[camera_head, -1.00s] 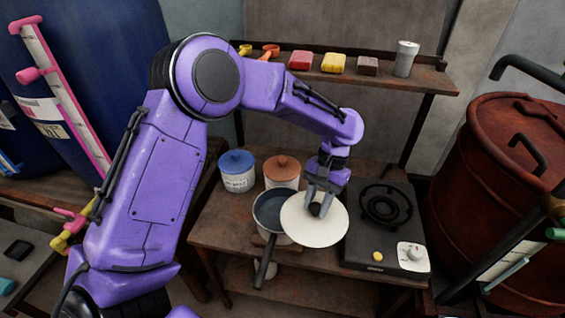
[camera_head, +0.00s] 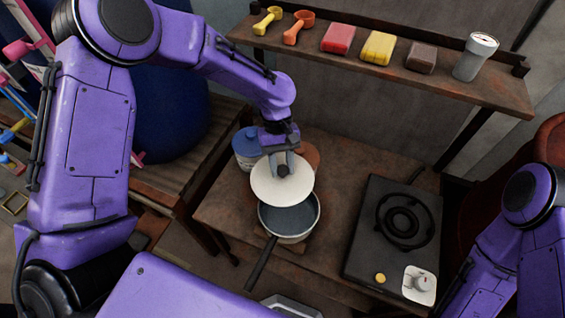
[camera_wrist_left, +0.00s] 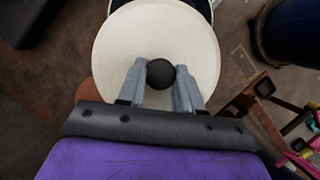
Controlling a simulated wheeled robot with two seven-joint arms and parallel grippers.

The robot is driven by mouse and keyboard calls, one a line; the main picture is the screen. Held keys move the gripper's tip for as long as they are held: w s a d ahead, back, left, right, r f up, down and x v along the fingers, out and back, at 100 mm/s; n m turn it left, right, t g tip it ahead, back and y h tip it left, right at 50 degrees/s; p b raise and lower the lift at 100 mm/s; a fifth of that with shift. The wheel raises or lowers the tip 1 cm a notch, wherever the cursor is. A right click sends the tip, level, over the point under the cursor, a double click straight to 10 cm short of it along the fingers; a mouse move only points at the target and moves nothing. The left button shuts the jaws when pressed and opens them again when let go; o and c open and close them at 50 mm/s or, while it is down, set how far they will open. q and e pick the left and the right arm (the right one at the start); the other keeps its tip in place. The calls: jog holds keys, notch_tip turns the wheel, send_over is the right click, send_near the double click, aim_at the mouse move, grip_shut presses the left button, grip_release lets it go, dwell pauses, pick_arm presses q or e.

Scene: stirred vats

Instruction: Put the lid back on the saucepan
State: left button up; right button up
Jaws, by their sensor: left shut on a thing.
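The saucepan (camera_head: 289,217) stands on the wooden table, its dark inside partly showing and its dark handle pointing to the front left. The lid (camera_head: 268,190) is a cream disc with a dark round knob (camera_wrist_left: 160,73). My left gripper (camera_head: 283,170) is shut on the knob and holds the lid behind the pan in the head view. The lid overlaps the pan's far rim in the picture; I cannot tell how high it is above it. In the left wrist view the lid (camera_wrist_left: 122,52) covers most of what lies beneath. My right gripper is out of view; part of my right arm shows.
A blue-lidded pot (camera_head: 246,142) and a mostly hidden orange-lidded pot (camera_head: 311,157) stand behind the lid. A black hotplate (camera_head: 364,235) is on the right.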

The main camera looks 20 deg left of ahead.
aim_at(289, 198)
pick_arm(q)
jog(key=s+d+r+n+t+p, duration=0.1)
jog(key=s+n+p, duration=0.1)
jog(key=n, duration=0.1)
jog(key=s+d+r+n+t+h+p, duration=0.1)
jog(key=s+n+p, duration=0.1)
jog(key=n+p, duration=0.1)
jog(key=s+d+r+n+t+h+p, duration=0.1)
jog(key=s+n+p, duration=0.1)
jog(key=n, duration=0.3)
jog(key=shift+d+r+t, duration=0.15)
jog(key=shift+t, duration=0.25)
jog(key=shift+s+d+n+p, duration=0.1)
jog(key=shift+n+p, duration=0.3)
jog(key=shift+n, duration=0.3)
jog(key=shift+d+t, duration=0.1)
jog(key=shift+t, duration=0.2)
jog(key=shift+s+d+f, duration=0.1)
jog(key=shift+f, duration=0.75)
notch_tip(289, 198, down, 3)
jog(key=shift+f+b, duration=0.2)
jog(key=shift+b, duration=0.65)
jog(key=shift+f+b, duration=0.45)
jog(key=shift+f, duration=0.35)
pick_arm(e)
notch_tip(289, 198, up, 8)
